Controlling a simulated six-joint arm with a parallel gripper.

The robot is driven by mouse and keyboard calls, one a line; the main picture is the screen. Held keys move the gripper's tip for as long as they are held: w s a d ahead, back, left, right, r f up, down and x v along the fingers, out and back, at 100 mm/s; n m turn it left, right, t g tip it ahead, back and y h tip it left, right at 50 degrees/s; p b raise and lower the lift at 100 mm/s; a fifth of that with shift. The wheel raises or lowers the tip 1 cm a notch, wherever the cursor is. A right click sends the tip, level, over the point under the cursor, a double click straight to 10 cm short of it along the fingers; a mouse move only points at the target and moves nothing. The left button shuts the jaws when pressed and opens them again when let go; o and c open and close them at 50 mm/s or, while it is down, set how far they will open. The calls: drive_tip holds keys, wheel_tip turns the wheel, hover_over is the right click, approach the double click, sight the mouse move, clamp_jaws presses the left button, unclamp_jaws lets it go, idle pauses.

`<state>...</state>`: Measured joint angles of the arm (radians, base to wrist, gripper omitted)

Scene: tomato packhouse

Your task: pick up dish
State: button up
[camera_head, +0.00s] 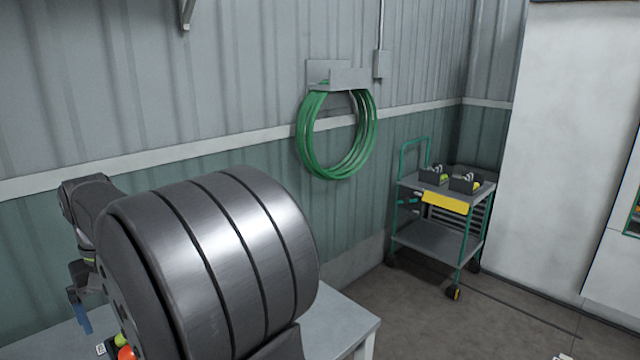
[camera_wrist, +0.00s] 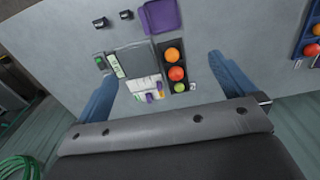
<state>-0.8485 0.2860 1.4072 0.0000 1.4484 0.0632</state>
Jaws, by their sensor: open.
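A purple, square-looking item with a raised edge (camera_wrist: 160,15) lies on the grey table at the top of the wrist view, beyond my fingertips; it could be the dish, but I cannot tell for sure. My gripper (camera_wrist: 161,68) is open, its two blue fingers wide apart and nothing held between them. Between and beyond the fingers are a dark tray (camera_wrist: 179,49) with orange, red and green tomatoes in a row and a flat grey panel (camera_wrist: 137,59). In the head view only one blue finger (camera_head: 82,318) shows at the lower left.
White and purple small pieces (camera_wrist: 147,88) lie beside the tomato tray. Two small black items (camera_wrist: 126,15) lie at the upper left. A blue tray (camera_wrist: 312,32) with tomatoes is at the right edge.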

drive_tip(key=c, duration=1.3)
